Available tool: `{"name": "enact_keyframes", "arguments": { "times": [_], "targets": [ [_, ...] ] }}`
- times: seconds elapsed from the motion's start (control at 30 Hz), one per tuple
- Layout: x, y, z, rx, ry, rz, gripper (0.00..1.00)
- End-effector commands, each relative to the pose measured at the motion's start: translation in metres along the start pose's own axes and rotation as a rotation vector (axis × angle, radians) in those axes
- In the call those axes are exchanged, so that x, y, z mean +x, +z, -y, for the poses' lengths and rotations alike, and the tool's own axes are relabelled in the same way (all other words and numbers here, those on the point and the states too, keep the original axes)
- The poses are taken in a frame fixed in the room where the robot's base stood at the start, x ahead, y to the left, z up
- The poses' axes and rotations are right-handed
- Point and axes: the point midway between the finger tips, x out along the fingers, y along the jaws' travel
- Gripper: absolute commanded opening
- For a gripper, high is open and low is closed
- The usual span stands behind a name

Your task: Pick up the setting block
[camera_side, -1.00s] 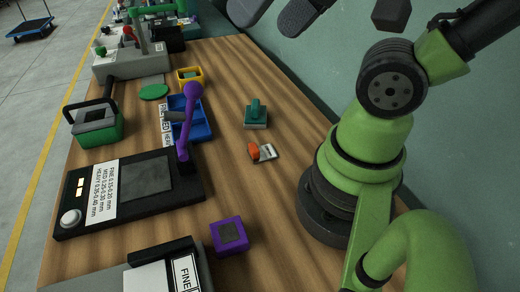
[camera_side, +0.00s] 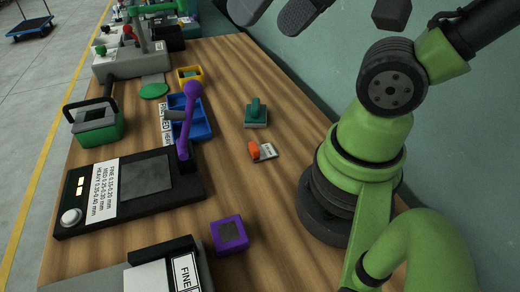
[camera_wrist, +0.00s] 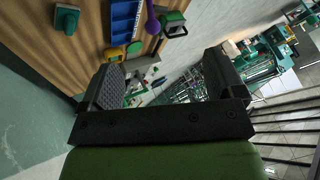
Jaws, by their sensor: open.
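I cannot tell for certain which thing is the setting block. A purple block (camera_side: 229,234) with a grey top sits on the near part of the wooden bench. A teal block (camera_side: 255,114) with an upright knob stands farther back; it also shows in the wrist view (camera_wrist: 66,18). An orange and white piece (camera_side: 262,151) lies between them. My gripper (camera_wrist: 168,82) is open and empty, high above the bench. In the side view its dark fingers (camera_side: 275,12) are cut by the top edge. It touches none of these things.
A black device (camera_side: 130,190) with a printed thickness label and a purple-knobbed lever (camera_side: 188,125) stands at left. Behind are a blue tray (camera_side: 201,130), a yellow bin (camera_side: 190,75), and a green handled box (camera_side: 97,125). A wall borders the bench at right. Bare wood surrounds the purple block's right side.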

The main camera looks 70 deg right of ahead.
Motion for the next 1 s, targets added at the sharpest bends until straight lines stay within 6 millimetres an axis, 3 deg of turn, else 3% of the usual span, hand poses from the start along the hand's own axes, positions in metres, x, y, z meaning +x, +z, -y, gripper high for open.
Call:
{"name": "enact_keyframes", "arguments": {
  "times": [0.03, 0.17, 0.43, 0.57, 0.8, 1.0],
  "targets": [
    [0.000, 0.000, 0.000, 0.000, 0.000, 0.000, 0.77],
    [0.000, 0.000, 0.000, 0.000, 0.000, 0.000, 0.49],
    [0.001, 0.000, 0.000, 0.002, 0.002, 0.002, 0.49],
    [0.011, -0.006, -0.005, 0.028, 0.038, 0.028, 0.49],
    [0.068, -0.025, -0.037, 0.165, 0.214, 0.159, 0.49],
    [0.125, -0.021, -0.077, 0.283, 0.356, 0.281, 0.49]
  ]
}}
